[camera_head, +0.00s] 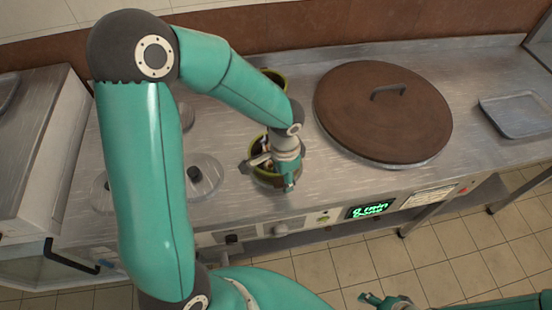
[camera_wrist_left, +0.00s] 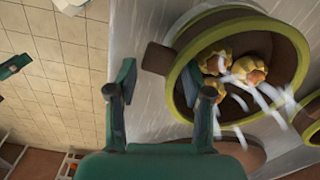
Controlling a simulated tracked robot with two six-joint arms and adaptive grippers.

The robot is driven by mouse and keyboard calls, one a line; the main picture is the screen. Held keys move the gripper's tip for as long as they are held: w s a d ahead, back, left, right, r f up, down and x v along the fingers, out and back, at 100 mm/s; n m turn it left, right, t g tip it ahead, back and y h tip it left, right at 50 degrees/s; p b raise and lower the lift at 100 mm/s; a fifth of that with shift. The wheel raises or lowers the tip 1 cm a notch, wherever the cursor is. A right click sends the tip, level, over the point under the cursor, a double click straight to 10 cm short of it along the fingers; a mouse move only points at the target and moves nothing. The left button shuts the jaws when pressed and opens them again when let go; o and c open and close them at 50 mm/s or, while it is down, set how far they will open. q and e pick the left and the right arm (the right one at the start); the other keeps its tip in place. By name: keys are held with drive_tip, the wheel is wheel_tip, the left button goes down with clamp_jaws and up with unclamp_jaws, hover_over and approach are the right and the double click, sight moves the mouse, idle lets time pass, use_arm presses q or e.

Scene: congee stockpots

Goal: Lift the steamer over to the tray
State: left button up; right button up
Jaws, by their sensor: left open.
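The steamer (camera_head: 265,180) is a round brown basket with a yellow-green rim on the steel counter, mostly hidden by my left arm and gripper in the head view. In the left wrist view the steamer (camera_wrist_left: 186,73) holds yellowish dumplings and has a brown handle block on its near side. My left gripper (camera_head: 289,184) is at the steamer's front edge. The grey metal tray (camera_head: 515,113) lies at the counter's right end. My right gripper (camera_head: 384,300) is low at the bottom edge, away from the counter.
A large brown round lid (camera_head: 382,112) with a handle lies between the steamer and the tray. Another green-rimmed container (camera_head: 276,78) shows behind my left arm. A metal lid with a black knob (camera_head: 203,178) is left of the steamer. The counter front has a green display (camera_head: 370,210).

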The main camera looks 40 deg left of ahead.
use_arm(q)
drive_tip(key=shift+f, duration=0.75)
drive_tip(key=c, duration=0.9)
clamp_jaws()
drive_tip(key=shift+r, duration=0.2)
